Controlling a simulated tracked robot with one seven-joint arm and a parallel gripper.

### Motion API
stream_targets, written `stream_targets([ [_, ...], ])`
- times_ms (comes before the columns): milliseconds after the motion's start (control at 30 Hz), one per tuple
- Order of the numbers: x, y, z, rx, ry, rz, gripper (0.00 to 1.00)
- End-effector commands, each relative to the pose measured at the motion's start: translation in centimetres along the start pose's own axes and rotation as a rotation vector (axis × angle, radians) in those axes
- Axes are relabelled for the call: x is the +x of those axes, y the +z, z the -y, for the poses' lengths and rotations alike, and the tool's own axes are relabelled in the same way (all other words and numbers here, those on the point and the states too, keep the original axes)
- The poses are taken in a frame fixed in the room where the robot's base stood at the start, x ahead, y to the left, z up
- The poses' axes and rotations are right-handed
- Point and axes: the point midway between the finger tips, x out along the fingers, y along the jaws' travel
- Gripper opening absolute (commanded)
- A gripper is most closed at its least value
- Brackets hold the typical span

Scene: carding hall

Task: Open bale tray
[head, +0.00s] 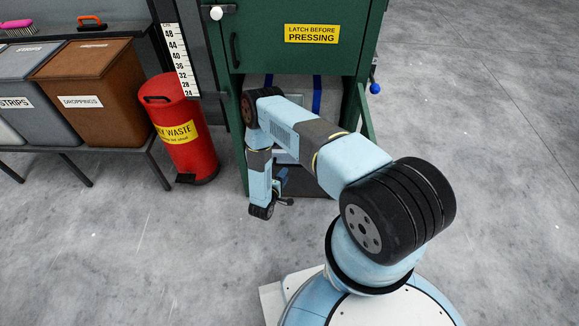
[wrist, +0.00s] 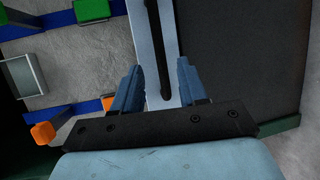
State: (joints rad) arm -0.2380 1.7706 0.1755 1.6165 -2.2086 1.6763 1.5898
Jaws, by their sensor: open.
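The wrist view shows my gripper (wrist: 158,68) with its two blue fingers apart. A long dark bar handle (wrist: 152,22) on a pale blue-grey panel (wrist: 172,30), which looks like the bale tray's front, runs between the fingers. A gap shows on each side of the bar; I cannot tell how deep the fingers reach past it. In the head view the green press (head: 262,55) stands ahead, and my arm reaches down at its lower opening. The arm hides most of the tray there, and my fingers are hard to make out.
A red waste bin (head: 189,150) stands left of the press. A brown droppings bin (head: 90,85) and grey bins stand on a bench further left. A blue knob (head: 375,89) sticks out at the press's right side. The floor at right and front left is clear.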

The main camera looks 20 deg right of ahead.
Motion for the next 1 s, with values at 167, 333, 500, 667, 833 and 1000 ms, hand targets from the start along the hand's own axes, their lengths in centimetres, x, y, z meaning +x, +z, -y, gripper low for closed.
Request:
stream_targets([
  [167, 3.3, 0.1, 0.0, 0.002, 0.001, 0.003, 0.42],
  [333, 6.1, 0.1, 0.0, 0.002, 0.0, 0.004, 0.42],
  [500, 8.0, 0.1, 0.0, 0.001, 0.0, 0.003, 0.42],
  [667, 8.8, 0.0, 0.0, 0.001, -0.001, 0.001, 0.42],
  [833, 8.9, 0.0, 0.0, 0.0, -0.001, 0.001, 0.42],
  [1000, 8.9, 0.0, 0.0, 0.0, -0.001, 0.001, 0.38],
])
